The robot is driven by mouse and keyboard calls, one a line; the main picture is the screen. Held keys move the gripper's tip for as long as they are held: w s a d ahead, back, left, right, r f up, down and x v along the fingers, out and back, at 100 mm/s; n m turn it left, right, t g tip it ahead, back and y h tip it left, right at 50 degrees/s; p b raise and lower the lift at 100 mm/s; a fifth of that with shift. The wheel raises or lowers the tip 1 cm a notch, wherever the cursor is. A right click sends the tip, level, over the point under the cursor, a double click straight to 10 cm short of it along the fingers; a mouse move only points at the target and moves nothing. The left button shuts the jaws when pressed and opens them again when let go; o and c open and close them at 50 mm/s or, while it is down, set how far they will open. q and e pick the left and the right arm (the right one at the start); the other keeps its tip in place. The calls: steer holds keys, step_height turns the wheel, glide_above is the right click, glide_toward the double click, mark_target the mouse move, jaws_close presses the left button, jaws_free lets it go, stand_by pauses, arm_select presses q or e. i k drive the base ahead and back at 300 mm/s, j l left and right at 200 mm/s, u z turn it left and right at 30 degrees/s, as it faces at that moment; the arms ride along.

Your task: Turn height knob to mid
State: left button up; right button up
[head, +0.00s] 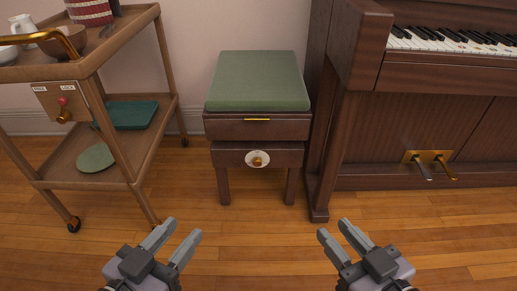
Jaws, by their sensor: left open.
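The height knob (257,160) is a small brass knob on a pale oval plate. It sits on the lower front panel of the dark wooden piano stool (257,128), which has a green cushion (258,80). The knob's setting is too small to read. My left gripper (179,236) is open and empty, low in front of the stool and to its left. My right gripper (332,231) looks open and empty, low and to the right of the stool. Neither gripper touches the stool or the knob.
A brown upright piano (350,60) with brass pedals (430,160) stands close to the stool's right. The wooden floor (258,245) before the stool is clear.

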mark_target(257, 162)
steer(key=i+l, duration=0.1)
steer(key=l, duration=0.3)
steer(key=i+l, duration=0.15)
steer(key=l, duration=0.25)
steer(key=i+l+u, duration=0.1)
steer(key=l, duration=0.35)
steer(key=i+l, duration=0.1)
steer(key=l, duration=0.3)
steer(key=i, duration=0.5)
